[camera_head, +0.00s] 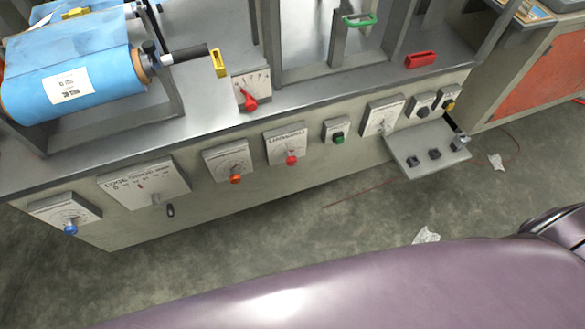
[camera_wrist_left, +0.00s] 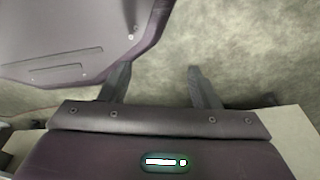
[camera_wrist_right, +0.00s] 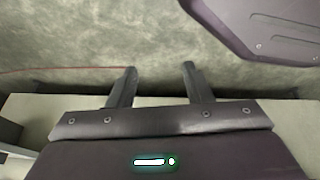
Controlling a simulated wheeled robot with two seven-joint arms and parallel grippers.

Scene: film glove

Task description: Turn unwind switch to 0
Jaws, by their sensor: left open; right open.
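A machine front panel (camera_head: 230,195) carries several dials and switches in the head view. They are a blue-knobbed dial (camera_head: 70,228), a wide scale plate with a grey lever (camera_head: 155,198), an orange-knobbed dial (camera_head: 235,179), a red-knobbed dial (camera_head: 291,160), a green button box (camera_head: 338,138) and a white dial plate (camera_head: 377,115). The labels are too small to tell which is the unwind switch. My left gripper (camera_wrist_left: 157,75) is open and empty in the left wrist view. My right gripper (camera_wrist_right: 159,70) is open and empty in the right wrist view. Neither shows in the head view.
A blue film roll (camera_head: 100,85) lies on the machine top. A red lever on a scale (camera_head: 250,103) stands on the ledge. Two small button boxes (camera_head: 422,105) sit above a protruding grey shelf (camera_head: 405,155). Open concrete floor (camera_head: 230,250) lies in front.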

